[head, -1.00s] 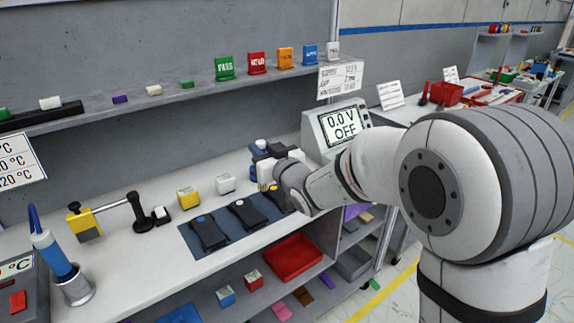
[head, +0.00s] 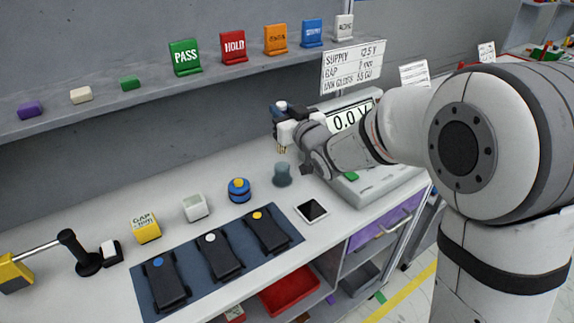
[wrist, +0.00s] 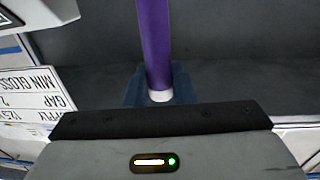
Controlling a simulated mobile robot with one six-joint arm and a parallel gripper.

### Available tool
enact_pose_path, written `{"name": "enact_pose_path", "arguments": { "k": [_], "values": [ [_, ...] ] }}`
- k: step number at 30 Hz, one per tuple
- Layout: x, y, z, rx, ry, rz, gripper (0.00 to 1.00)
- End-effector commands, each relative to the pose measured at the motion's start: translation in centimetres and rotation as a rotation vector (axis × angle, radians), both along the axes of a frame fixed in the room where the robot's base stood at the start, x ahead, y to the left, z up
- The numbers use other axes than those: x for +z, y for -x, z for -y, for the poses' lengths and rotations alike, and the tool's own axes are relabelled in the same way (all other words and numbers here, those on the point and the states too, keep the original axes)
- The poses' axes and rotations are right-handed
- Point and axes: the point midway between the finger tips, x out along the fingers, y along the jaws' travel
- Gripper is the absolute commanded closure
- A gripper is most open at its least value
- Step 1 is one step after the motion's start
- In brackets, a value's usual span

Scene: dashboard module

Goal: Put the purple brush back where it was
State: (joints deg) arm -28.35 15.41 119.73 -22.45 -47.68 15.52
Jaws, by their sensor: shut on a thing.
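The purple brush (wrist: 154,45) is in my gripper (wrist: 158,88). In the wrist view its purple handle runs up out of the picture between two blue fingers, with a pale end near the gripper body. In the head view my gripper (head: 282,130) is above the bench, beside the meter. Small tan tips (head: 282,148) show just under it; the purple handle cannot be made out there. A small grey-teal cup (head: 282,175) stands on the bench below the gripper, apart from it.
A meter (head: 352,118) and sign (head: 355,65) stand close to my gripper. A blue-and-yellow round item (head: 239,190), white block (head: 195,207), yellow gap block (head: 146,228) and dark mat (head: 290,233) with black modules lie nearby. A shelf (head: 100,103) runs behind.

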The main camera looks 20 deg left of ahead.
Motion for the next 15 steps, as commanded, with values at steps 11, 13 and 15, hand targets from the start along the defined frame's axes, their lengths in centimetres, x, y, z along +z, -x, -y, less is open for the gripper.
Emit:
{"name": "enact_pose_path", "arguments": {
  "k": [11, 13, 15],
  "values": [
    [-5.0, 0.3, -0.4, 0.008, 0.002, -0.005, 1.0],
    [-5.8, 0.3, -0.4, 0.008, 0.002, -0.004, 1.0],
    [-6.4, 0.3, -0.4, 0.008, 0.003, -0.004, 1.0]
  ]
}}
